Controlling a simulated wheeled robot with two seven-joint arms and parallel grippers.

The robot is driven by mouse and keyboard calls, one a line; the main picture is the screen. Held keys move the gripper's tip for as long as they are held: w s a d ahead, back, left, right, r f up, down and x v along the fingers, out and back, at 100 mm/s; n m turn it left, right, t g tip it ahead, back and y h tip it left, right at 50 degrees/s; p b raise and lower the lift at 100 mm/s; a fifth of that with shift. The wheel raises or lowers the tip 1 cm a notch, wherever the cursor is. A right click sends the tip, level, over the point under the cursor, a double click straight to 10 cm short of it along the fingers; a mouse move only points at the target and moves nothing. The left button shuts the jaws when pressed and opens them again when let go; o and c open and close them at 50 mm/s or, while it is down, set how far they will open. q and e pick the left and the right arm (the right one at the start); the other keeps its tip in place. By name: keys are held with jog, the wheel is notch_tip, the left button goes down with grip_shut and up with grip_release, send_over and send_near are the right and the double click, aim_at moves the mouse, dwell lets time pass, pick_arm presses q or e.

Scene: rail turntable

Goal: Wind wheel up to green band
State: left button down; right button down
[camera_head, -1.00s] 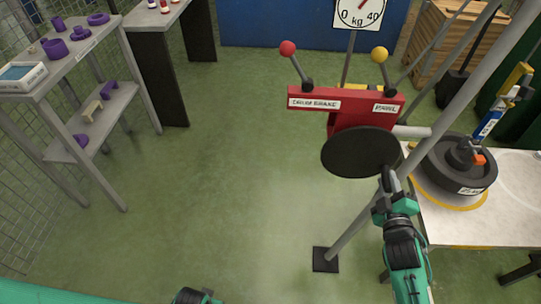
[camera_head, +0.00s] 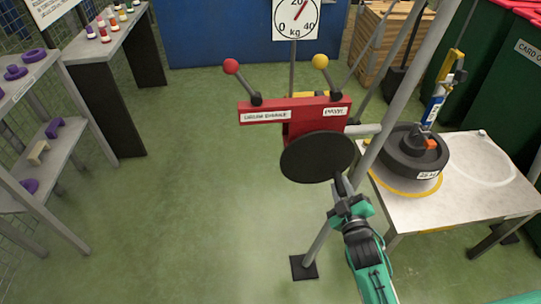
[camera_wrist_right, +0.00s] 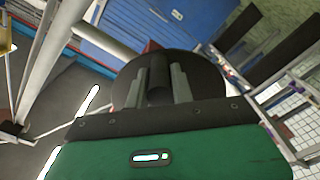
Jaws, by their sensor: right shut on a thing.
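The wheel (camera_head: 317,157) is a dark round disc on the front of a red winch housing (camera_head: 300,118), which is fixed to a slanted grey post. My right gripper (camera_head: 341,188) is at the wheel's lower right edge. In the right wrist view its two grey fingers (camera_wrist_right: 158,88) are shut on a dark cylindrical handle (camera_wrist_right: 157,82) in front of the disc. A dial (camera_head: 296,18) marked 0, 20, 40 kg stands behind, its red needle pointing up and right. I cannot make out a green band. My left gripper is not in view.
A red-knobbed lever (camera_head: 242,81) and a yellow-knobbed lever (camera_head: 328,78) rise from the housing. Shelves (camera_head: 62,150) stand at left.

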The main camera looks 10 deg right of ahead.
jog(key=shift+s+a+f, duration=0.1)
jog(key=shift+a+f, duration=0.05)
jog(key=shift+f, duration=0.2)
jog(key=shift+a+f+m+p, duration=0.15)
jog(key=shift+a+f+m, duration=0.35)
jog(key=shift+m, duration=0.4)
jog(key=shift+a+f+m+p, duration=0.15)
jog(key=shift+a+f+m, duration=0.1)
jog(key=shift+a+m, duration=0.5)
jog(key=shift+d, duration=0.2)
jog(key=c, duration=1)
grip_release()
jog(key=shift+r, duration=0.1)
jog(key=shift+r, duration=0.1)
jog(key=s+p, duration=0.2)
jog(key=s, duration=0.5)
jog(key=shift+s+p, duration=0.4)
jog(key=shift+d, duration=0.1)
